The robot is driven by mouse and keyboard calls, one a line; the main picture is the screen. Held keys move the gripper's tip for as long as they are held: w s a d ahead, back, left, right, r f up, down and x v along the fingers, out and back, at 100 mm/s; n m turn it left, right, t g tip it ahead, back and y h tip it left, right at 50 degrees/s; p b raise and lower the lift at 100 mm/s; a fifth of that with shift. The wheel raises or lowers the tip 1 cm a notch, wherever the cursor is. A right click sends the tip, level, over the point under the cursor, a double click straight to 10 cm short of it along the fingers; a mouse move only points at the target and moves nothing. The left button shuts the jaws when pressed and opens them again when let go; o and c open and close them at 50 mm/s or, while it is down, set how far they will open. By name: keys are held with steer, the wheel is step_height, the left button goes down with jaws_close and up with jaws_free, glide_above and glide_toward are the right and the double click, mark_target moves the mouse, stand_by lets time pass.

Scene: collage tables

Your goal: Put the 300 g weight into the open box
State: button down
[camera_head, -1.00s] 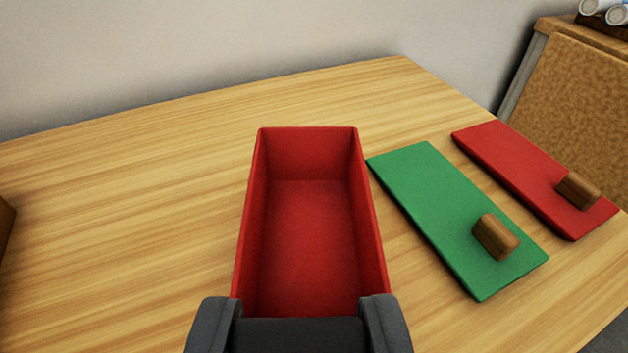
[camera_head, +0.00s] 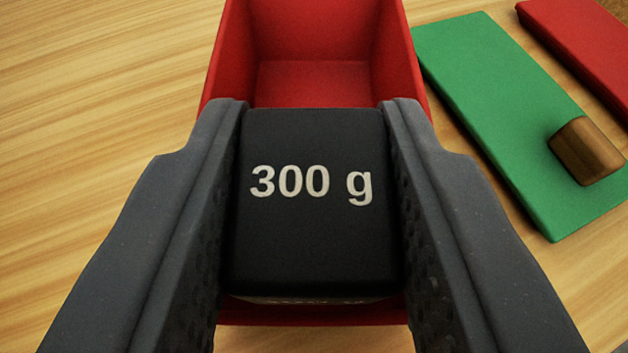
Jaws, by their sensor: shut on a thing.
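The black 300 g weight (camera_head: 312,235) with white lettering is between the two dark fingers of my gripper (camera_head: 314,190), which is shut on it. The open red box (camera_head: 313,85) lies behind and below the weight in the picture. Its far inside shows above the weight and a strip of its near edge shows below it. The weight hides the middle of the box. I cannot tell how high the weight is above the box floor.
A green lid (camera_head: 465,70) with a brown wooden handle (camera_head: 586,151) lies on the wooden table (camera_head: 90,120) to the right of the box. A red lid (camera_head: 585,40) lies further right. The table left of the box is clear.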

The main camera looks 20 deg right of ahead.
steer(key=shift+r, duration=0.1)
steer(key=shift+f+b, duration=0.3)
steer(key=shift+f, duration=0.05)
steer(key=shift+f, duration=0.25)
steer(key=c, duration=1.1)
jaws_free()
steer(key=shift+o, duration=0.2)
steer(key=shift+r+p, duration=0.35)
steer(key=shift+r, duration=0.25)
steer(key=shift+s+a+r, duration=0.1)
steer(key=shift+s+r, duration=0.1)
steer(key=shift+r, duration=0.05)
steer(key=p+v, duration=0.1)
steer(key=v, duration=1)
steer(key=shift+s+p, duration=0.25)
steer(key=shift+p, duration=0.1)
steer(key=shift+a, duration=0.1)
